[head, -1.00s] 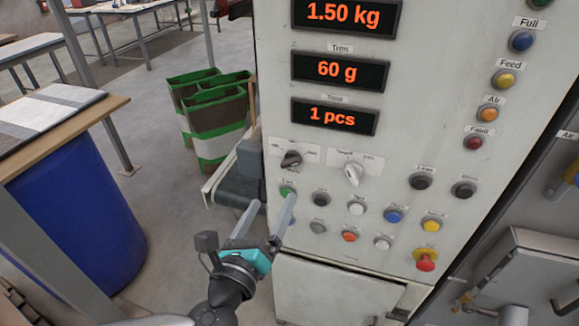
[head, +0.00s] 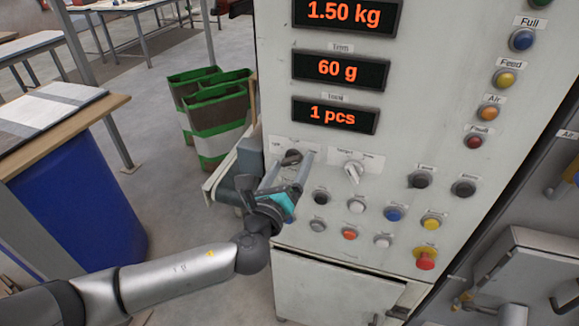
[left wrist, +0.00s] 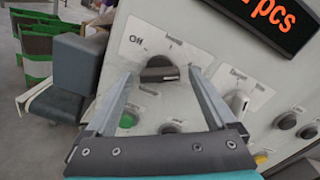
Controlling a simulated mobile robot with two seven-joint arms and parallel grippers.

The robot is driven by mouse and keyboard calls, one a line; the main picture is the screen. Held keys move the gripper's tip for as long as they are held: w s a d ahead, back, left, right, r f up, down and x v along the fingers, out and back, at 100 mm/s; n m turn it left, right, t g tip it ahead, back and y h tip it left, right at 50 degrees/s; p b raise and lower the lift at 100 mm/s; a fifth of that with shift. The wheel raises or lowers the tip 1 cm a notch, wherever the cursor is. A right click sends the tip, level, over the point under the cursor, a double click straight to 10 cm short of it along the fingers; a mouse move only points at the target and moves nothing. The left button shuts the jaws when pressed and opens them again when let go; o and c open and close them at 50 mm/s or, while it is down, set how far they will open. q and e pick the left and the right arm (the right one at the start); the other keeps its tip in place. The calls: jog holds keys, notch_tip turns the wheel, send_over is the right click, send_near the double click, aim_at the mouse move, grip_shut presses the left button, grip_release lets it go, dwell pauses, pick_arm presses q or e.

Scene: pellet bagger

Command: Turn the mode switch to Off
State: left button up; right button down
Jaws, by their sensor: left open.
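The mode switch (head: 291,157) is a black rotary knob on the pale panel, below the orange displays. It also shows in the left wrist view (left wrist: 158,69), with the printed word Off to its upper left and another label above it. The knob's bar lies roughly sideways in that view. My left gripper (head: 292,161) is open, with one fingertip on each side of the knob. In the left wrist view its two fingers (left wrist: 160,74) flank the knob with gaps; contact is not visible. My right gripper is out of view.
A white-handled selector (head: 353,172) sits right of the switch. Several coloured push buttons lie below, with a red emergency button (head: 426,260) at lower right. A grey block (left wrist: 82,64) stands left of the panel. A blue drum (head: 75,200) is at left.

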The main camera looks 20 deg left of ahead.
pick_arm(q)
jog(key=c, duration=1.4)
